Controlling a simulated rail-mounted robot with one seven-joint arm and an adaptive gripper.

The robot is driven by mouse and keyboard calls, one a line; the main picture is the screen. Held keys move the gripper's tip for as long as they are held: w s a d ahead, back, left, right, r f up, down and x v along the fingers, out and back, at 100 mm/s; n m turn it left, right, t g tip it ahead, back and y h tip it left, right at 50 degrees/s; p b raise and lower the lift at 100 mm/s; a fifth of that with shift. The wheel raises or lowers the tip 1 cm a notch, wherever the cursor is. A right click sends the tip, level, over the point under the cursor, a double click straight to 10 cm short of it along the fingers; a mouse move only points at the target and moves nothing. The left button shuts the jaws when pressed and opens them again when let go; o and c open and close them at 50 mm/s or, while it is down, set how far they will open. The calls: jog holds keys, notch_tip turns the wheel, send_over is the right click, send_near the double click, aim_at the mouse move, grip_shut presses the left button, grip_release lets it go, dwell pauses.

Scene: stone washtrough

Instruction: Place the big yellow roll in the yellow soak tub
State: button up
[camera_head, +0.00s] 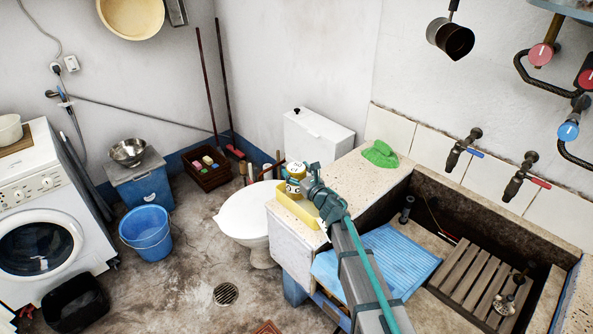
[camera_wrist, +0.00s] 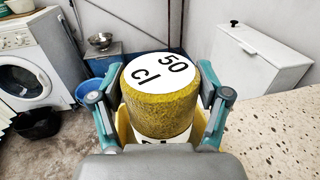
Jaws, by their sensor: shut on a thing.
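The big yellow roll (camera_wrist: 165,107) is a rough yellow cylinder with a white top marked "50 cl" and a white band low down. It stands roughly upright between the fingers of my gripper (camera_wrist: 161,95), which is shut on it. In the head view, the roll (camera_head: 293,187) is partly hidden by my gripper (camera_head: 300,184). The yellow soak tub (camera_head: 299,212) sits on the stone counter, with the roll at its far end. Its yellow wall also shows around the roll's lower part in the wrist view (camera_wrist: 124,128). I cannot tell whether the roll touches the tub's floor.
A green cloth (camera_head: 380,154) lies farther back on the counter (camera_head: 352,180). The toilet (camera_head: 243,214) stands left of the counter. Taps (camera_head: 462,152) project from the wall.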

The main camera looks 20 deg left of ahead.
jog(key=o, duration=1.8)
jog(key=shift+r, duration=0.1)
jog(key=b+v, duration=0.3)
jog(key=v, duration=0.9)
jog(key=shift+a, duration=0.1)
